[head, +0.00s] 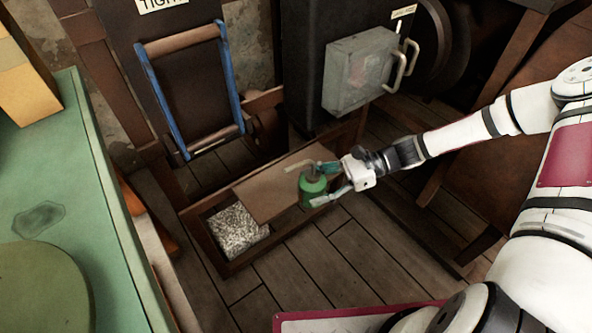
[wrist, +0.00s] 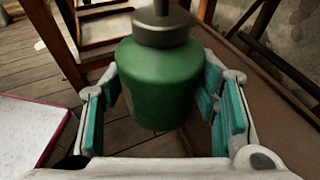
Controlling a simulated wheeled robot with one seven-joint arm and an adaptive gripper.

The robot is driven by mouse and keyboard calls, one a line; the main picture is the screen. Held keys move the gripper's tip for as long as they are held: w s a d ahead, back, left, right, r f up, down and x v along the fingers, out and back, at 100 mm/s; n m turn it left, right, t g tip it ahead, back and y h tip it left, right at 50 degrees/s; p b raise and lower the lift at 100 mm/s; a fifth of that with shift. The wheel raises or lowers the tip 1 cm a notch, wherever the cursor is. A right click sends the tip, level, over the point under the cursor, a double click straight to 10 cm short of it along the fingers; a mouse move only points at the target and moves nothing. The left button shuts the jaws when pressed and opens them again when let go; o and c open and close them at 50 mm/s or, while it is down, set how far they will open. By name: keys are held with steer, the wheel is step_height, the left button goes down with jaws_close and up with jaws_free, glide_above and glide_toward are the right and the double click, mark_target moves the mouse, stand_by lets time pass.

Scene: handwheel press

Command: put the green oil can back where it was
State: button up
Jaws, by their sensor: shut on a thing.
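The green oil can (head: 313,192) has a dark grey cap and a thin pale spout pointing left in the head view. It is upright, at the right end of a brown board (head: 262,193) that lies across a low wooden box. I cannot tell whether it rests on the board or hangs just above it. My gripper (head: 321,184) comes from the right and is shut on the can's body. In the wrist view the can (wrist: 160,85) fills the space between the teal finger pads.
The low box (head: 224,268) holds pale shavings (head: 237,228) in its open part. Behind stand a blue-sided frame (head: 163,95) and a dark cabinet with a grey metal box (head: 352,80). A green bench (head: 75,150) is at left. Plank floor (head: 350,270) in front is clear.

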steer(key=w+a, duration=0.1)
steer(key=w, duration=0.1)
steer(key=w+a+b, duration=0.1)
steer(key=w+a, duration=0.1)
steer(key=w+a+b, duration=0.1)
steer(key=w+a, duration=0.1)
steer(key=w, duration=0.1)
steer(key=shift+f, duration=0.1)
steer(key=shift+s+d+f+b, duration=0.1)
steer(key=shift+d+f+b, duration=0.15)
steer(key=shift+b, duration=0.1)
steer(key=o, duration=1.3)
steer(key=p+v, duration=0.3)
steer(key=v, duration=0.9)
steer(key=shift+s+r, duration=0.1)
